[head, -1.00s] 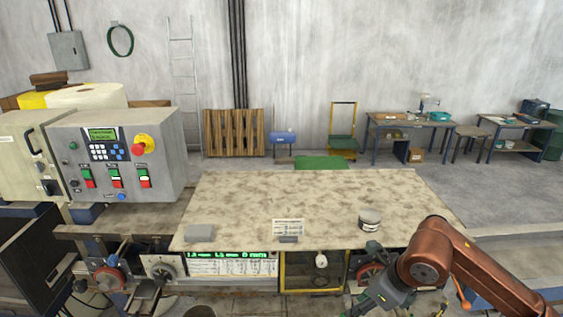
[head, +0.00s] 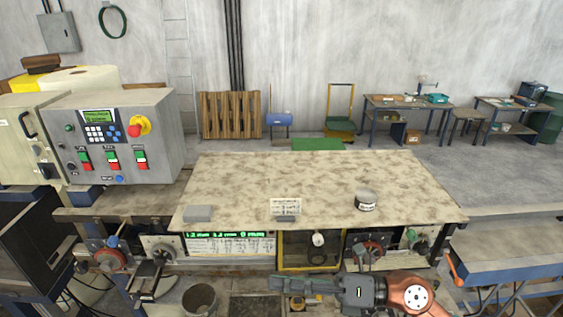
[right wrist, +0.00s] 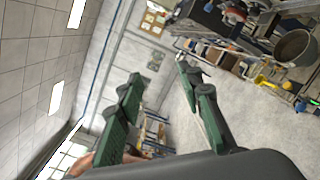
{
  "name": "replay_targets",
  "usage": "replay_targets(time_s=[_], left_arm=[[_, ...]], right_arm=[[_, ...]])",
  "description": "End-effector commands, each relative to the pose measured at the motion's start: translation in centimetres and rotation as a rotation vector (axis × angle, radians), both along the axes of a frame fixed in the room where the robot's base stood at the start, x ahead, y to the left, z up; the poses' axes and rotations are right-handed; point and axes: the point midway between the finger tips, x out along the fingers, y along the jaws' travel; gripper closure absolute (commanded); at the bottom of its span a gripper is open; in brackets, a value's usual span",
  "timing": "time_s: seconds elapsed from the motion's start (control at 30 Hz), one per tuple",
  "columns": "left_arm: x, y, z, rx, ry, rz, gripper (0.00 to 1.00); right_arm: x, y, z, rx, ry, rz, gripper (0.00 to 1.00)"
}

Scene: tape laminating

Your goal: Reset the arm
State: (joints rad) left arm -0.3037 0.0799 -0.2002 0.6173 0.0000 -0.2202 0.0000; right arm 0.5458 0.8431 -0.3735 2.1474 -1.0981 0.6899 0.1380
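My right gripper (head: 285,284) shows at the bottom of the head view, below the front edge of the worktable (head: 310,175). It lies sideways with its fingers pointing left, and it touches nothing. In the right wrist view its two green fingers (right wrist: 160,92) stand wide apart with nothing between them. The orange arm link behind it is mine. My left gripper is in neither view.
On the worktable lie a grey block (head: 198,213), a small card (head: 285,206) and a round tin (head: 366,200). A control box (head: 115,140) with buttons stands at left. A bucket (head: 200,299) stands on the floor at lower left.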

Motion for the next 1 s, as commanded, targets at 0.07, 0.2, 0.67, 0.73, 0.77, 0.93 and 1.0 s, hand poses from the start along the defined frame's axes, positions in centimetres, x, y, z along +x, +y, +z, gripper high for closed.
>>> replay_targets(time_s=[0.07,0.2,0.67,0.73,0.77,0.93,1.0], left_arm=[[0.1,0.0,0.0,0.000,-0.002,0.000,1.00],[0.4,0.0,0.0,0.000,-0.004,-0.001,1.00],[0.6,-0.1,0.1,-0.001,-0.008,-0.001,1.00],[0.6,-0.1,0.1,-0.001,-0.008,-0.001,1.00],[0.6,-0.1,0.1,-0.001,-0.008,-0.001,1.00],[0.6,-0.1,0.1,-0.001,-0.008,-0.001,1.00],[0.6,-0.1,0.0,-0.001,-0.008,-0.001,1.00]], right_arm=[[1.5,-1.5,2.8,0.236,0.122,-0.082,0.66],[6.4,-7.9,5.1,0.618,0.356,-0.294,0.66],[13.2,-30.9,-15.6,1.296,1.113,-1.105,0.66],[11.8,-33.0,-20.1,1.341,1.221,-1.225,0.66],[11.1,-33.7,-22.0,1.357,1.268,-1.275,0.66],[5.1,-36.5,-32.4,1.412,1.536,-1.560,0.66],[1.9,-37.0,-36.2,1.413,1.643,-1.671,0.66]])
